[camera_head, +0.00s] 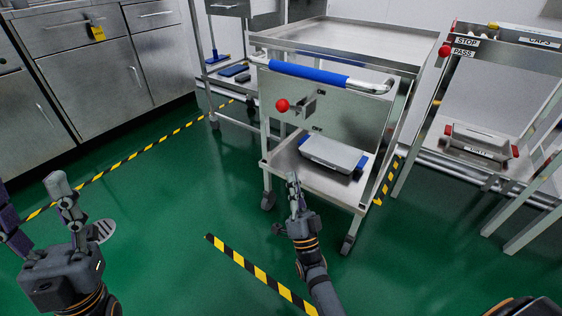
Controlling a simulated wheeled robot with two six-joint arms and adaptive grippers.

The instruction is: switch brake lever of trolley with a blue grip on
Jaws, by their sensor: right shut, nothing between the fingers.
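The trolley (345,35) with the blue grip (308,73) stands in the middle of the camera_head view. Its brake lever with a red ball knob (282,105) is on the front panel, just below the blue grip, and points left from a small metal bracket. My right gripper (292,176) is shut and empty. In the picture it is below the red knob, in front of the trolley's lower shelf, and apart from the knob. My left gripper (30,190) is at the lower left with its fingers spread, far from the trolley.
A grey case (333,152) lies on the trolley's lower shelf. A second rack (432,100) with a red knob and STOP and PASS labels stands at right. Steel cabinets (90,80) line the left. Striped tape (255,270) marks the green floor, which is clear in front.

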